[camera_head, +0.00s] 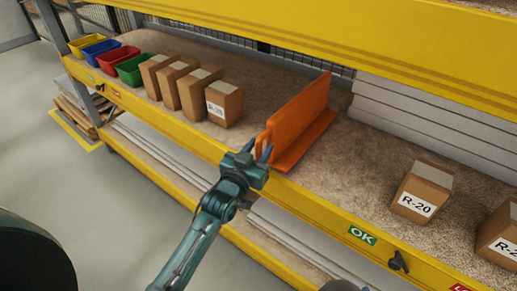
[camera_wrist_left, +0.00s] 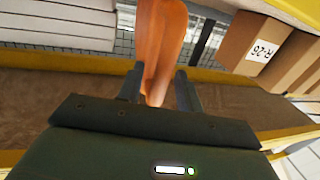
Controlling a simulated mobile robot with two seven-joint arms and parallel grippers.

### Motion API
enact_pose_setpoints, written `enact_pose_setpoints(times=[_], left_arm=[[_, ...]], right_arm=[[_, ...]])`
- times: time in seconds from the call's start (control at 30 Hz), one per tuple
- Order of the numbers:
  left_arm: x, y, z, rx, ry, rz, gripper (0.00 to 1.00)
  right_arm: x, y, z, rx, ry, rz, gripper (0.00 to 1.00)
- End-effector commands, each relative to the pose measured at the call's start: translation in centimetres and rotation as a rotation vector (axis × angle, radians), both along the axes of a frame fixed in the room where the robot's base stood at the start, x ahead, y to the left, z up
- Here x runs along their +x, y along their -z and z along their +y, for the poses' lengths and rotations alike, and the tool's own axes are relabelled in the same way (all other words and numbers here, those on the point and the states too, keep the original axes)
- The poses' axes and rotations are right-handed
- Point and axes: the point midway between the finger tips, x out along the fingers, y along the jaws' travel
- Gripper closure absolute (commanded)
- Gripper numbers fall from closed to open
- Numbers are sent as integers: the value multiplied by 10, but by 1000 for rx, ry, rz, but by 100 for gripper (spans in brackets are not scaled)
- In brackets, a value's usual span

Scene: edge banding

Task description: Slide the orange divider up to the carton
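The orange divider (camera_head: 302,112) stands upright on the shelf, its long side running from front to back. The nearest carton (camera_head: 222,108) stands to its left, with bare shelf between them. In the left wrist view this carton (camera_wrist_left: 257,45) is at the upper right, its label reading R-26. My left gripper (camera_head: 257,151) is open at the divider's front end. In the left wrist view the divider (camera_wrist_left: 160,40) shows between the two fingers (camera_wrist_left: 160,88), with a gap beside it. I cannot tell how deep the fingers reach. My right gripper is not in view.
Several more cartons (camera_head: 178,84) and green, red, blue and yellow bins (camera_head: 132,68) stand farther left. An R-20 carton (camera_head: 422,192) stands to the right. The yellow front rail (camera_head: 320,215) carries an OK label, and a yellow beam (camera_head: 300,40) spans above.

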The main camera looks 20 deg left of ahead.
Motion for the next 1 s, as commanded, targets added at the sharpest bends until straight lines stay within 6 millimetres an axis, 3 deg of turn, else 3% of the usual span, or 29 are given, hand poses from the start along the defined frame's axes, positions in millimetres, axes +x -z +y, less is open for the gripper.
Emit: enact_pose_setpoints(times=[0.2,0.63,1.0], left_arm=[[0,0,0,0,0,0,65],[0,0,0,0,0,0,100],[0,0,0,0,0,0,100]], right_arm=[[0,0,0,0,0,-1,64],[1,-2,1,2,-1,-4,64],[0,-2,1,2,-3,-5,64]])
